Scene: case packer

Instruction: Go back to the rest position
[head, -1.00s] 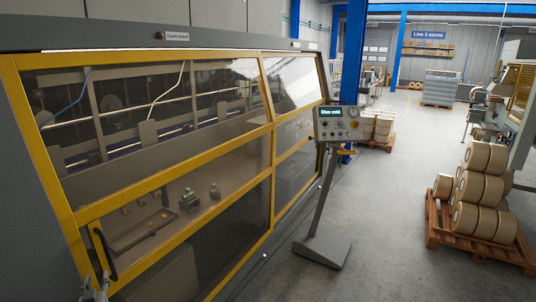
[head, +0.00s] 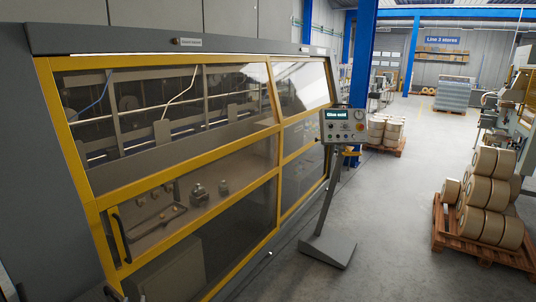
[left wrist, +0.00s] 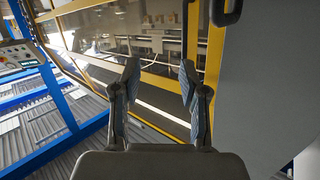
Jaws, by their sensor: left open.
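My left gripper (left wrist: 158,82) is open in the left wrist view, its two padded fingers apart with nothing between them. In the head view only a small part of my left gripper (head: 114,293) shows at the bottom left edge, low in front of the case packer. The case packer (head: 188,45) is a grey machine with a yellow-framed guard (head: 180,178) and clear panels. A black door handle (head: 121,240) is on the guard's lower left, above the gripper in the picture. The handle also shows in the left wrist view (left wrist: 229,13). My right gripper is not in view.
A control console (head: 343,126) on a slanted post and grey foot (head: 327,250) stands at the machine's right end. A pallet (head: 480,250) stacked with rolls (head: 489,194) is at the right. The grey floor between them is clear.

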